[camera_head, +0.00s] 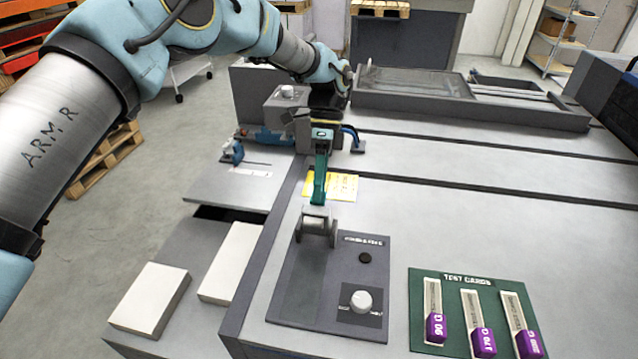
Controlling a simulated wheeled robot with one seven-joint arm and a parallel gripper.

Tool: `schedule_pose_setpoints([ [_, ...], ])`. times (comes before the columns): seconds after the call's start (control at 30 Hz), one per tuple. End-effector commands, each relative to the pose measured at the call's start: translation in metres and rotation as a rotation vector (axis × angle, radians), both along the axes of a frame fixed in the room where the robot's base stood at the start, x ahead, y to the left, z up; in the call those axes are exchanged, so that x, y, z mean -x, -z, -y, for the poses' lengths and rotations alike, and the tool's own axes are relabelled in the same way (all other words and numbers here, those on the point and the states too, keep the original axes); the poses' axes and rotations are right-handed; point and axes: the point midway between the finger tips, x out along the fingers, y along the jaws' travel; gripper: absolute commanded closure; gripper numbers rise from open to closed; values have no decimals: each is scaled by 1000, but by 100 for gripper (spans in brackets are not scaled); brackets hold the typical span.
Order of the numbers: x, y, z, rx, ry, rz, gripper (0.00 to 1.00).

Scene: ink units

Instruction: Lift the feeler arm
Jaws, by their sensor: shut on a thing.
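The feeler arm (320,180) is a slim green lever. It runs from a grey pivot bracket with a pale roller (316,224) up the picture to my gripper. My gripper (322,136) is shut on its far end, at a teal block. The fingers hide part of that end. I cannot tell how steeply the lever is tilted. The bracket stands on a dark panel (300,293) with a white knob (361,301) and a small dark button (365,257).
A green board (452,280) with several purple-ended test cards is at the front right. White blocks (150,299) stand at the lower left. A shallow framed tray (415,82) is at the back. The grey bench top at right is mostly clear.

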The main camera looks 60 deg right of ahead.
Motion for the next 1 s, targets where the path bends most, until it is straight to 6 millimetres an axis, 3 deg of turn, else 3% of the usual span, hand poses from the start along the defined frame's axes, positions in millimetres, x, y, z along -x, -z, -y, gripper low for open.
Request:
schedule_pose_setpoints([
  [0.03,-2,27,-5,-8,5,6,100],
  [0.27,-2,27,-5,-8,7,5,100],
  [0.3,-2,27,-5,-9,7,6,53],
  [0.33,-2,27,-5,-9,7,6,52],
  [0.37,-2,27,-5,-10,7,6,44],
  [0.67,-4,21,-1,-5,3,7,45],
  [0.73,-5,15,3,-3,3,7,52],
  [1.0,-10,-37,27,-4,4,4,52],
])
